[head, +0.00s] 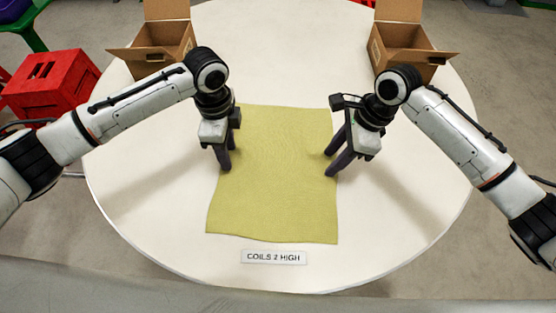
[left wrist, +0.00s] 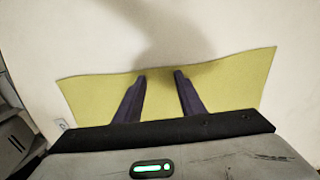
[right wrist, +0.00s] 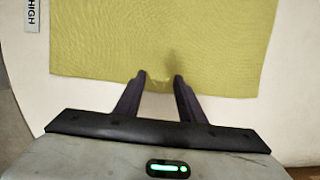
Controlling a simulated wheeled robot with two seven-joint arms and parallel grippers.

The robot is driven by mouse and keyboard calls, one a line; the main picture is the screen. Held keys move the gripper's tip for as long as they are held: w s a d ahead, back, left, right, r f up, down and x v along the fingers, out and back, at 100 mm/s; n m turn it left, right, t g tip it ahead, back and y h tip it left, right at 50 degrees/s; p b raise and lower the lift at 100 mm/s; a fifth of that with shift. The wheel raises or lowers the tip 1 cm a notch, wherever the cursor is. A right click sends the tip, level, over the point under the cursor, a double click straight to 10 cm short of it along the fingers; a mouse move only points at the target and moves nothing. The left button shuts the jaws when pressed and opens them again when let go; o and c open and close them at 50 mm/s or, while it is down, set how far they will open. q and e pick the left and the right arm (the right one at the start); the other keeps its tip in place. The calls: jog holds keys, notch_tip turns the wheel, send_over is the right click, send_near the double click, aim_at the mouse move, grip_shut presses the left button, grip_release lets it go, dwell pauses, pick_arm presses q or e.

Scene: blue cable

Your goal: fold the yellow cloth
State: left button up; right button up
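The yellow cloth (head: 270,195) lies spread out on the round white table, roughly rectangular, with slightly wavy edges. My left gripper (head: 226,168) is at its left edge. In the left wrist view the two fingers (left wrist: 160,74) stand apart over the cloth (left wrist: 235,85), near its edge. My right gripper (head: 328,164) is at the right edge. In the right wrist view its fingers (right wrist: 160,76) stand apart at the cloth edge, and the cloth (right wrist: 160,35) has a small pucker between the tips. Both grippers look open; I cannot tell whether either touches the cloth.
Two open cardboard boxes stand at the back, left (head: 165,45) and right (head: 403,45). A label reading "COILS 2 HIGH" (head: 273,257) lies in front of the cloth. A red crate (head: 52,85) is off the table at left. The white table (head: 420,180) is clear around the cloth.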

pick_arm(q)
jog(key=shift+f, duration=0.15)
pick_arm(e)
jog(key=shift+f, duration=0.2)
jog(key=shift+r, duration=0.1)
pick_arm(q)
jog(key=shift+c, duration=0.4)
pick_arm(e)
jog(key=shift+c, duration=0.4)
pick_arm(q)
grip_shut()
pick_arm(e)
jog(key=shift+s, duration=0.1)
grip_shut()
